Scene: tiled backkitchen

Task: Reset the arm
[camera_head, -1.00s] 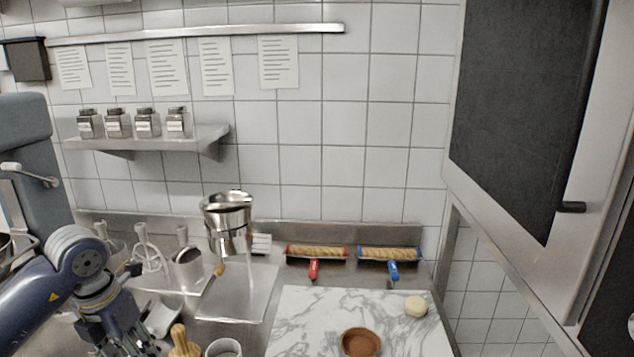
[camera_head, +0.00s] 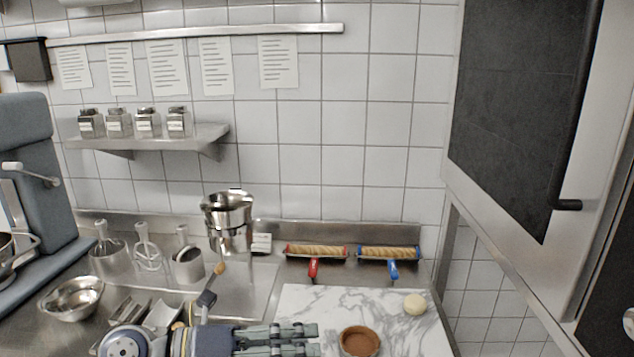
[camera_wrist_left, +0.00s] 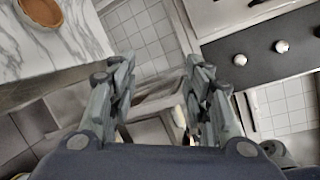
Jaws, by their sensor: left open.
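My left gripper (camera_head: 318,338) reaches in along the bottom of the head view, pointing right, its fingers over the left edge of the marble board (camera_head: 300,298). In the left wrist view the gripper (camera_wrist_left: 158,72) is open, with its two fingers apart and nothing between them. Below it in that view are the tiled floor and metal kitchen fronts. The brown tart shell (camera_head: 359,341) lies on the board just right of the fingers, not touched. My right gripper is in neither view.
Steel pots (camera_head: 228,216), a bowl (camera_head: 73,298) and a whisk (camera_head: 149,254) stand left. A dark-fronted cabinet (camera_head: 525,110) hangs at the right.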

